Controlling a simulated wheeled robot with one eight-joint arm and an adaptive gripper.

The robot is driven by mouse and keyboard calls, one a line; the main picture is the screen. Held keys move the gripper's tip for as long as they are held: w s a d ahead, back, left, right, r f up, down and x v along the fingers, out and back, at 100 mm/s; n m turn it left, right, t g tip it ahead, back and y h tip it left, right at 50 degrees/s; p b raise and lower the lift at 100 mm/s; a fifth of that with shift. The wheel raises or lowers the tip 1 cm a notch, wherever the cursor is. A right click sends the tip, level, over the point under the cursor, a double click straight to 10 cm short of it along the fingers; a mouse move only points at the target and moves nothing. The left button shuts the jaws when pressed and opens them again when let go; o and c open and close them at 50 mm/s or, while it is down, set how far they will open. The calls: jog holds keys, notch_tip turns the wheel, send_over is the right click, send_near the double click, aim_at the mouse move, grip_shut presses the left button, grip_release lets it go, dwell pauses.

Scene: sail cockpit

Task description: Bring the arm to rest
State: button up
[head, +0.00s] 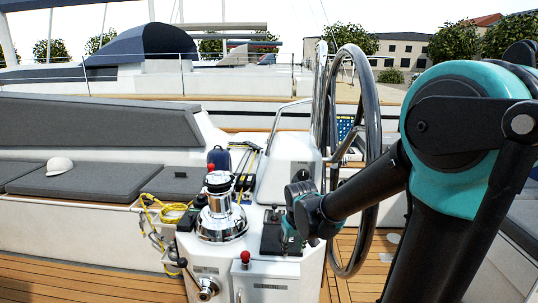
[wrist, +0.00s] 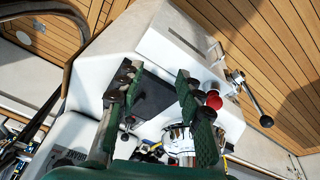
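My arm reaches in from the right in the head view, with my gripper (head: 291,238) low over the white console (head: 270,272). In the wrist view the two green-padded fingers of my gripper (wrist: 159,80) stand apart, with nothing seen between them but the console top and a dark panel (wrist: 153,97). The gripper is open and empty. A red knob (wrist: 214,101) shows just right of the right finger in the wrist view. Whether a fingertip touches the console cannot be told.
A chrome winch (head: 221,222) stands left of my gripper, with yellow rope (head: 152,206) beside it. The steering wheel (head: 373,105) rises behind my forearm. A white cap (head: 59,166) lies on the grey seat.

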jog(key=s+d+f+m+t, duration=0.1)
jog(key=s+d+f+m, duration=0.2)
jog(key=s+d, duration=0.8)
jog(key=shift+s+f+m, duration=0.25)
jog(key=shift+s+m, duration=0.05)
jog(key=shift+s, duration=0.4)
